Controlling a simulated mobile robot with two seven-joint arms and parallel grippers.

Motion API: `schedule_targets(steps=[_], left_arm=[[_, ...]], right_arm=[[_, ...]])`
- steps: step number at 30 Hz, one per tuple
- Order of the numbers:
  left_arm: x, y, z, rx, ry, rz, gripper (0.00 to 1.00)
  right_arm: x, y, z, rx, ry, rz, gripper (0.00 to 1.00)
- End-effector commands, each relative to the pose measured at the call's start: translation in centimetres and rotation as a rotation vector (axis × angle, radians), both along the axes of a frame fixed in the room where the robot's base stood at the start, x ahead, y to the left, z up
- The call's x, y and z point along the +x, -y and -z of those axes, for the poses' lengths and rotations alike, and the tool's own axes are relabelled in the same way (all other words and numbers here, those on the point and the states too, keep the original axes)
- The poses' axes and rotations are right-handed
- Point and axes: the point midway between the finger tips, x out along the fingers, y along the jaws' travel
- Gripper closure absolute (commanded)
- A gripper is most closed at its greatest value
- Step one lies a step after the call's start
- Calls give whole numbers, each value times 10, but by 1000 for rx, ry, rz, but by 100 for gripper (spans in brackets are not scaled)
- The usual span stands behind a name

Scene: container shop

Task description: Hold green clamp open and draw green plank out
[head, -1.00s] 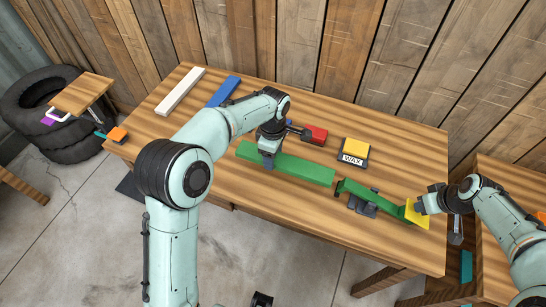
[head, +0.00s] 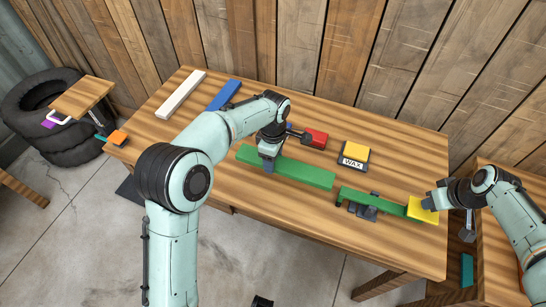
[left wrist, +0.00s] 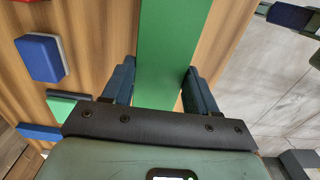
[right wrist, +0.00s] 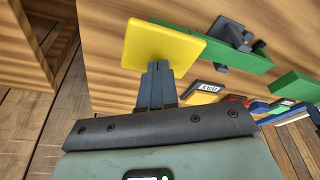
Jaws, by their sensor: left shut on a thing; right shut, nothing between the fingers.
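The green plank (head: 300,171) lies lengthwise on the workbench. My left gripper (head: 268,163) is shut on it near its middle; the left wrist view shows the plank (left wrist: 168,45) between the two fingers. The green clamp (head: 372,200) stands just right of the plank, with a dark grey base and a yellow pad (head: 422,210) on its right end. In the right wrist view a small gap shows between the clamp arm (right wrist: 230,52) and the plank (right wrist: 294,85). My right gripper (head: 428,201) is shut and empty at the yellow pad; I cannot tell whether it touches.
A yellow-and-black wax block (head: 354,154) and a red block (head: 315,138) lie behind the plank. White (head: 181,93) and blue (head: 223,95) bars lie at the back left. The wooden wall closes off the bench's back. The front right of the bench is clear.

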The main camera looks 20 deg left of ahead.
Motion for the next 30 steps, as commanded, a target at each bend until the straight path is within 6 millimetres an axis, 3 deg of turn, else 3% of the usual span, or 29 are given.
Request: schedule_targets(steps=[18,30], left_arm=[[0,0,-1,0,1,0,79],[0,0,-1,0,1,0,79]], right_arm=[[1,0,-44,1,5,-1,100],[0,0,-46,1,4,0,100]])
